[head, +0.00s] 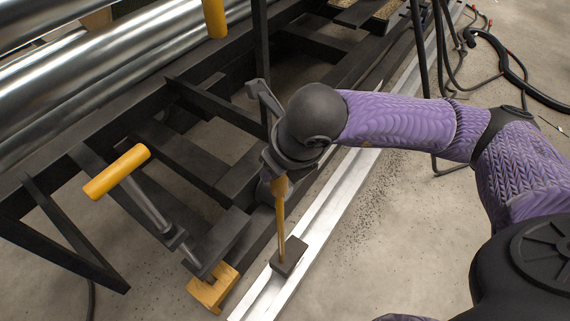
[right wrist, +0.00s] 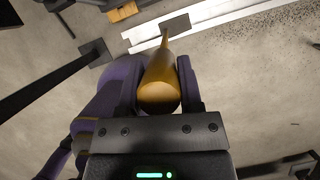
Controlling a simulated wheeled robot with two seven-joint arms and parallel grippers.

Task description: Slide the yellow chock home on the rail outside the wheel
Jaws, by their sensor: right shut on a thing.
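My right gripper (head: 278,186) is shut on a yellow-brown tapered handle (head: 281,222). The handle points down to a dark block (head: 289,256) on the pale metal rail (head: 331,206). In the right wrist view the handle (right wrist: 159,95) sits between the fingers, its narrow end near the dark block (right wrist: 174,25). A yellow notched block (head: 214,290), which looks like the chock, lies left of the rail at the dark frame's near end. It also shows in the right wrist view (right wrist: 122,13). My gripper is apart from it. No wheel shows clearly. My left gripper is out of view.
A lever with a yellow grip (head: 117,172) stands on the dark frame (head: 190,160). Shiny metal rollers (head: 130,60) fill the upper left. Black hoses (head: 520,85) lie at the upper right. The concrete floor right of the rail is mostly clear.

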